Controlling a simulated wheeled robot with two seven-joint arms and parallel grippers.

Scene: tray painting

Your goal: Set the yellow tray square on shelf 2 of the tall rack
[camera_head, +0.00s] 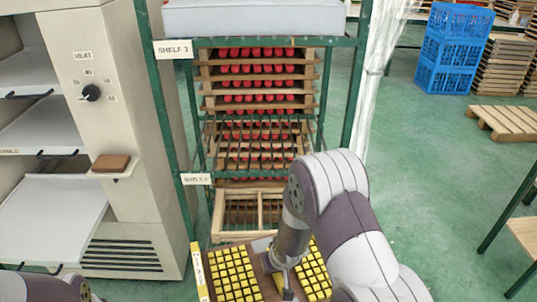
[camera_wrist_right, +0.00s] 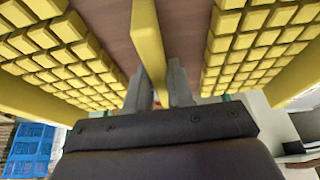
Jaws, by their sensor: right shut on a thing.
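The yellow tray (camera_head: 199,273) is at the bottom of the head view, in front of the tall rack (camera_head: 168,110). It carries rows of small yellow blocks on both sides of a bare brown middle strip, which also shows in the right wrist view (camera_wrist_right: 118,22). My right gripper (camera_head: 284,278) is over this strip. In the wrist view its fingers (camera_wrist_right: 160,85) are shut on the tray's yellow centre bar (camera_wrist_right: 147,45). One rack label reads SHELF-3 (camera_head: 173,49); a lower label (camera_head: 196,179) is too small to read surely. My left gripper is out of view.
Wooden trays of red pieces (camera_head: 255,75) are stacked behind the rack's front posts, with an open wooden frame (camera_head: 252,212) below. A cabinet with a HEAT dial (camera_head: 91,92) stands close at left. Blue crates (camera_head: 450,50) and a pallet (camera_head: 505,122) are at right.

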